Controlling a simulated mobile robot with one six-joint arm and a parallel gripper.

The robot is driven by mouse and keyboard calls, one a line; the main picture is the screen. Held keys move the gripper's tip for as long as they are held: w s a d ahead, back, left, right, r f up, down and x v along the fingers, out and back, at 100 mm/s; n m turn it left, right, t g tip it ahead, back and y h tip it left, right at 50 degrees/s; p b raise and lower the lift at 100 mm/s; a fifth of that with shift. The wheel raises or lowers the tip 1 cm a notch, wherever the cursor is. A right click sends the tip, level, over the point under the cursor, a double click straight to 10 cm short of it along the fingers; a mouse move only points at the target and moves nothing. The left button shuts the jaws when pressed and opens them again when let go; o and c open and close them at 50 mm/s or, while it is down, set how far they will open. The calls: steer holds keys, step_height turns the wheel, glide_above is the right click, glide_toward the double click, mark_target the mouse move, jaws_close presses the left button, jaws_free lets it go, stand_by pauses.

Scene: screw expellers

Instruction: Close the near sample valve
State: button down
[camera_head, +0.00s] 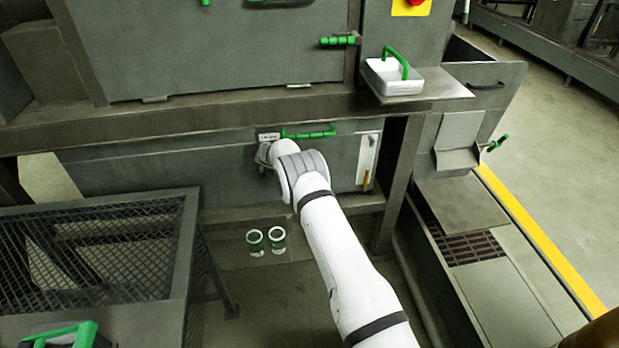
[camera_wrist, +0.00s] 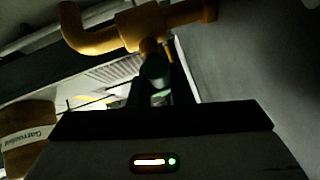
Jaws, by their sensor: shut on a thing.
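The near sample valve shows in the wrist view as a brass pipe with a bent spout (camera_wrist: 125,30) across the top. A small green handle (camera_wrist: 155,72) hangs below the valve body. My gripper (camera_wrist: 158,88) is shut on this green handle, its dark fingers on either side. In the head view my white arm reaches to the lower grey panel, and its wrist hides the valve and most of the gripper. The handle's angle to the pipe is hard to tell in the dark wrist view.
A long green handle (camera_head: 308,132) is on the panel just above my wrist. Two glass jars (camera_head: 267,241) stand below the panel. A mesh-topped frame (camera_head: 95,250) is at the left.

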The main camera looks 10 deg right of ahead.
steer(key=shift+w+r, duration=0.1)
steer(key=shift+r, duration=0.05)
steer(key=c, duration=1.4)
jaws_free()
steer(key=shift+o, duration=0.2)
steer(key=shift+a, duration=0.1)
steer(key=v, duration=0.7)
steer(key=shift+a+r, duration=0.2)
steer(key=shift+s+f, duration=0.1)
steer(key=shift+s, duration=0.1)
